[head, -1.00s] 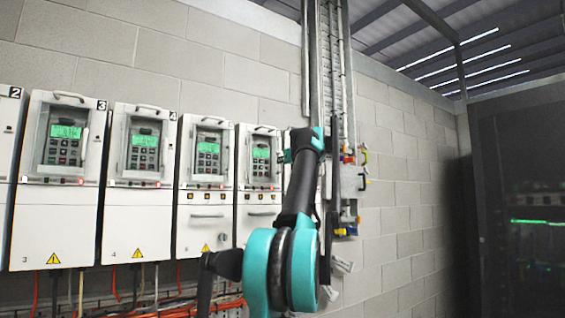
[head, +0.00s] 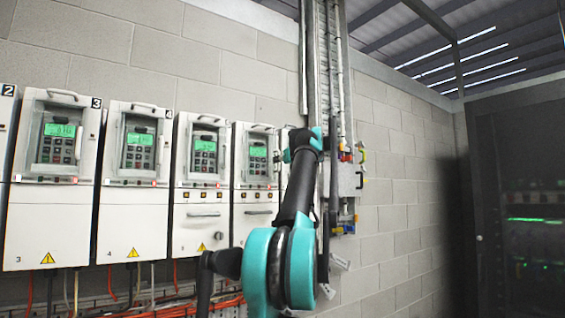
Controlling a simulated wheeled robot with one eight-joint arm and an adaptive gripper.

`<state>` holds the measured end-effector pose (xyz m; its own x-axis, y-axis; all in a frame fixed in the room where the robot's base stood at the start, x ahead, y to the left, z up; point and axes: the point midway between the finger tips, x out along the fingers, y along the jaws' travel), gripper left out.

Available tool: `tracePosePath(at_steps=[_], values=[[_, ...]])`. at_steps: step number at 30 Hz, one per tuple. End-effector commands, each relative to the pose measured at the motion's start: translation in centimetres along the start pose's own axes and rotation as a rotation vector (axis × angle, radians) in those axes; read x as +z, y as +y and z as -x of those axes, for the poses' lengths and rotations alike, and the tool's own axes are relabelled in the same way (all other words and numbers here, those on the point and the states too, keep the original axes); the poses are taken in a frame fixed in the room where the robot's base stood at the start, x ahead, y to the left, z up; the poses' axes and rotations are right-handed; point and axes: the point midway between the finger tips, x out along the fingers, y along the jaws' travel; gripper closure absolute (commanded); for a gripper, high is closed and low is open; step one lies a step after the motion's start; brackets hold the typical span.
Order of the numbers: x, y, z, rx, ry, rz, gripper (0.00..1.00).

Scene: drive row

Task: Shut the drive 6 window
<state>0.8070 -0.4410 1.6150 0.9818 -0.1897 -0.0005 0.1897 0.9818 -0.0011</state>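The row of white drives hangs on the block wall at the left in the head view. Counting on from the units marked 3 and 4, drive 6 (head: 256,185) is the rightmost clearly seen one, just left of my arm. Its recessed window area (head: 257,155) shows a keypad with a lit green display and a handle above. I cannot tell how far its window stands open. My teal and black arm reaches up in front of the wall, right of drive 6, and partly covers what is behind it. My gripper cannot be made out.
Orange and grey cables run below. A vertical cable channel (head: 322,60) rises behind my arm. A dark cabinet (head: 515,200) stands at right.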

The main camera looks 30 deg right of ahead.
Motion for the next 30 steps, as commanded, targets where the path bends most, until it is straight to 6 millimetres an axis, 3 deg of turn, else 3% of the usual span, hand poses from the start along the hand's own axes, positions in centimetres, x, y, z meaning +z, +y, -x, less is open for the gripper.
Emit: tracePosePath(at_steps=[17, 30], values=[[0.1, 0.1, 1.0, 0.0, 0.0, -0.001, 0.7], [0.0, -0.2, 9.1, -0.006, 0.0, 0.0, 0.7]])
